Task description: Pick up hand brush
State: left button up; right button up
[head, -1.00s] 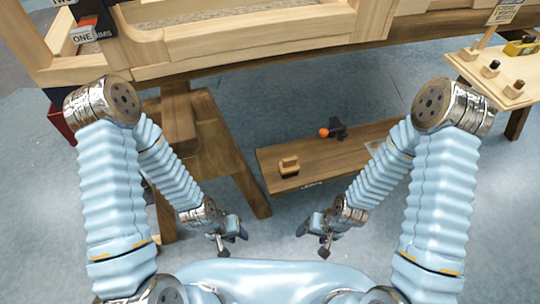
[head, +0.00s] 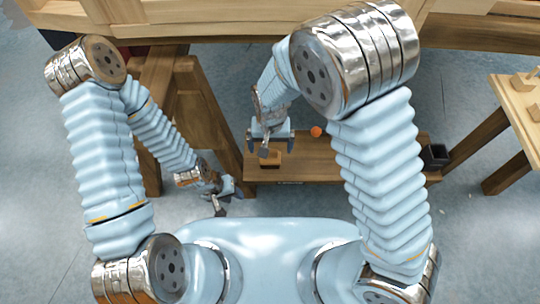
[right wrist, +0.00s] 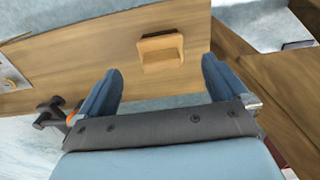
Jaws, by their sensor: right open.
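A small light-brown wooden block-like piece (head: 271,159) with a raised grip lies on the low wooden bench; it also shows in the right wrist view (right wrist: 162,50). It is the likeliest hand brush, though I see no bristles. My right gripper (head: 270,147) is open and empty above the bench, close to this piece. In the right wrist view its fingers (right wrist: 162,66) spread to either side below the piece, not closed on it. My left gripper (head: 220,200) hangs left of the bench, away from the piece; its jaws are too small to read.
A wooden trestle leg (head: 205,120) stands close left. A small table (head: 515,100) is at the right.

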aim_at(270, 156)
notch_tip(270, 156, down, 7)
jog(key=shift+w+f+b, duration=0.1)
jog(key=shift+w+b, duration=0.05)
jog(key=shift+b, duration=0.2)
jog(key=shift+c, duration=0.5)
jog(key=c, duration=1)
jog(key=shift+c, duration=0.2)
